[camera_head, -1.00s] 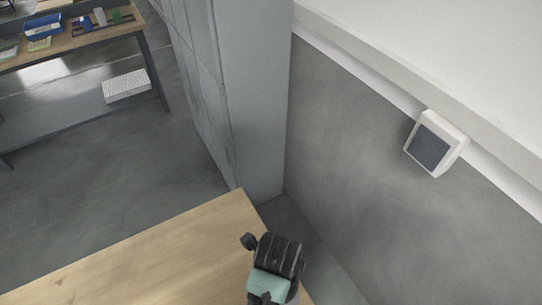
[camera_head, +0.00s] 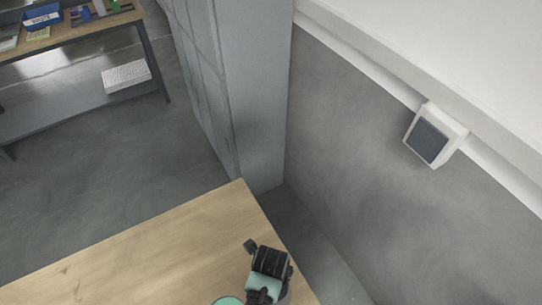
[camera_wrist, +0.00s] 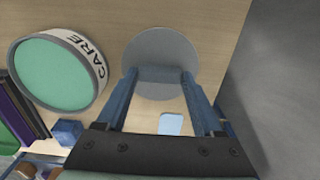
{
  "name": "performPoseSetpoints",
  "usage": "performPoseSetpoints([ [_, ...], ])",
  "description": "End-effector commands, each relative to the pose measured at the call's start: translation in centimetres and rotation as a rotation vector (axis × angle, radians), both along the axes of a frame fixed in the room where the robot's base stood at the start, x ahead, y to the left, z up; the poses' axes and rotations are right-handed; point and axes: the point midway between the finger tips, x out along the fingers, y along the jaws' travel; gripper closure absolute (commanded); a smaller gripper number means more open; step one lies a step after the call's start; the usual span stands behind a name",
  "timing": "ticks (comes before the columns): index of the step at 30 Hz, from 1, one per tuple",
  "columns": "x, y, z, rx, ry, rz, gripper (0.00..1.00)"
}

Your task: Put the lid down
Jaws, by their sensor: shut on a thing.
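The lid (camera_wrist: 160,45) is a flat grey disc in the wrist view. My gripper (camera_wrist: 160,75) is shut on a bar-like grip on the lid, with one blue finger at each end. The lid is over the wooden table (camera_wrist: 222,30); whether it touches the wood I cannot tell.
A round green-topped container (camera_wrist: 60,72) marked CARE stands left of the lid; its edge shows in the head view (camera_head: 228,301). A light blue piece (camera_wrist: 171,124) lies below the lid. Purple and blue items (camera_wrist: 28,108) crowd the lower left. A grey wall (camera_head: 390,200) stands right.

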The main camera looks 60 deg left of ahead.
Motion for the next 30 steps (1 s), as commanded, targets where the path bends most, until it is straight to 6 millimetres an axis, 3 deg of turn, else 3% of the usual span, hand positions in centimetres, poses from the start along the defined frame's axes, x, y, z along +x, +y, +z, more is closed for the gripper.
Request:
performPoseSetpoints([
  [10,0.0,0.0,-0.4,0.000,0.000,-0.001,0.86],
  [11,0.0,0.0,-0.3,0.000,0.000,-0.001,0.26],
  [15,0.0,0.0,-0.3,0.000,0.000,-0.001,0.01],
  [24,0.0,0.0,-0.1,0.000,0.000,0.000,0.01],
  [30,0.1,0.0,1.6,0.002,-0.002,-0.001,0.01],
])
